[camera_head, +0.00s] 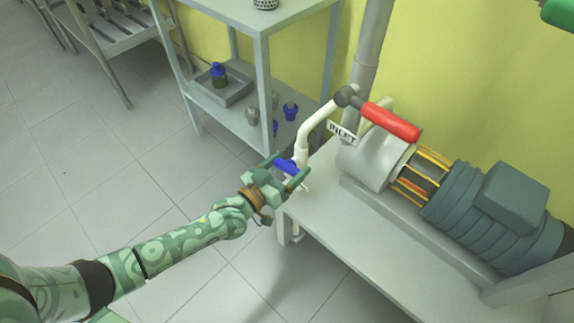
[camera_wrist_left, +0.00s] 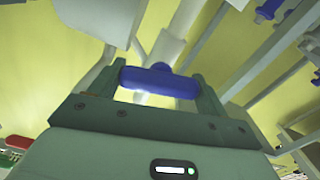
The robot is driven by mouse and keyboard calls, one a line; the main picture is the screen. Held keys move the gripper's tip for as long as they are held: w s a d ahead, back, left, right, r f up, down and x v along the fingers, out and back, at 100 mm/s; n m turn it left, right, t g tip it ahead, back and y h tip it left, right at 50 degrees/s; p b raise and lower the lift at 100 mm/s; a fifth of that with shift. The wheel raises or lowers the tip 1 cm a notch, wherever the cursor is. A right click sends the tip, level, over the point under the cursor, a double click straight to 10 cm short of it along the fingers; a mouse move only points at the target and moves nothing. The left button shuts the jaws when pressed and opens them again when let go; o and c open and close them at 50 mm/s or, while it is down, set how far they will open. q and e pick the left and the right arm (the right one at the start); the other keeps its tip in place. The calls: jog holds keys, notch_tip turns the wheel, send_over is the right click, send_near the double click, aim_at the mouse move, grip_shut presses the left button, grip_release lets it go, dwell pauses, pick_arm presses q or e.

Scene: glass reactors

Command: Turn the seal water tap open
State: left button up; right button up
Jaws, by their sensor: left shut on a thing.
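The seal water tap has a blue handle (camera_head: 286,166) at the lower end of a white pipe (camera_head: 309,130), beside the pump table's corner. My left gripper (camera_head: 284,172) is at this handle, with its fingers on either side of it. In the left wrist view the blue handle (camera_wrist_left: 160,82) lies crosswise between the two fingertips of the left gripper (camera_wrist_left: 160,88), which is shut on it. The tap's body is mostly hidden behind the gripper in the head view.
A pump with a red lever (camera_head: 390,121) and an INLET label (camera_head: 342,132) stands on the grey table (camera_head: 345,232). A grey shelf (camera_head: 262,22) with a tray (camera_head: 221,91) and blue-topped bottles stands behind. Tiled floor (camera_head: 110,180) is open to the left.

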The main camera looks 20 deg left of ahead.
pick_arm(q)
jog(key=n, duration=0.3)
jog(key=shift+n+p, duration=0.3)
jog(key=shift+n, duration=0.1)
jog(key=shift+f+n, duration=0.1)
jog(key=shift+n, duration=0.8)
jog(key=n, duration=0.2)
jog(key=shift+n, duration=0.4)
jog(key=n, duration=0.3)
jog(key=shift+a+f, duration=0.1)
jog(key=shift+n, duration=1.4)
pick_arm(e)
jog(key=shift+s+f, duration=0.45)
jog(key=shift+s, duration=0.5)
pick_arm(q)
jog(key=shift+s, duration=0.1)
